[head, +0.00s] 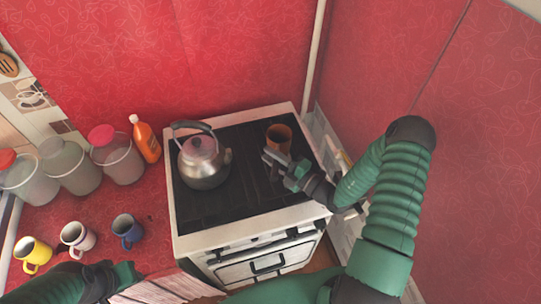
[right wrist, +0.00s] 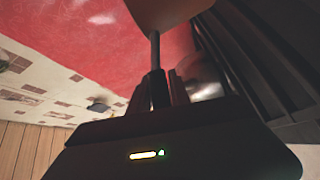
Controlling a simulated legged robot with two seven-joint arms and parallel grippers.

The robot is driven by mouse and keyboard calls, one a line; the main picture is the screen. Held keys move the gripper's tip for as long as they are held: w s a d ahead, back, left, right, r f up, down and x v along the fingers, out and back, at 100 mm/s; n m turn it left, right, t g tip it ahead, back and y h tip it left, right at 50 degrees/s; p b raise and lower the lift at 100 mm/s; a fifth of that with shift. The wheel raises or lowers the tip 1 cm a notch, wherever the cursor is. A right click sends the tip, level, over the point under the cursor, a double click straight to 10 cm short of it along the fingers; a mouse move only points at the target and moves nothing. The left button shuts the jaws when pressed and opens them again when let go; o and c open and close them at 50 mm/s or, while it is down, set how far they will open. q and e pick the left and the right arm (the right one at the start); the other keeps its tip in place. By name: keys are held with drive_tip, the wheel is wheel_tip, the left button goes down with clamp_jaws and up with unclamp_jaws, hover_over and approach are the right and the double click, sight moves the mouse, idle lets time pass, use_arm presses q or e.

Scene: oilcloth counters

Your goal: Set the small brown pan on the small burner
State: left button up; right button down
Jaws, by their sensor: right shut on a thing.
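The small brown pan (head: 279,138) is over the back right part of the black stove top in the head view. My right gripper (head: 275,164) is just in front of it, shut on its handle. In the right wrist view the pan's underside (right wrist: 168,12) is at the top edge, and its thin handle (right wrist: 154,50) runs down into the shut fingers of the right gripper (right wrist: 158,88). Whether the pan touches the stove top is unclear. The small burner cannot be made out on the dark surface (head: 225,207). My left gripper (head: 103,278) is at the lower left, its fingers unclear.
A silver kettle (head: 204,164) stands on the stove's left side. A red wall (head: 220,50) rises behind the stove.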

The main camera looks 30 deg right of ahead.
drive_tip(key=shift+d+f, duration=0.15)
drive_tip(key=shift+f, duration=0.05)
drive_tip(key=c, duration=1.5)
unclamp_jaws()
drive_tip(key=shift+c, duration=0.2)
drive_tip(key=o, duration=0.4)
drive_tip(key=shift+a, duration=0.3)
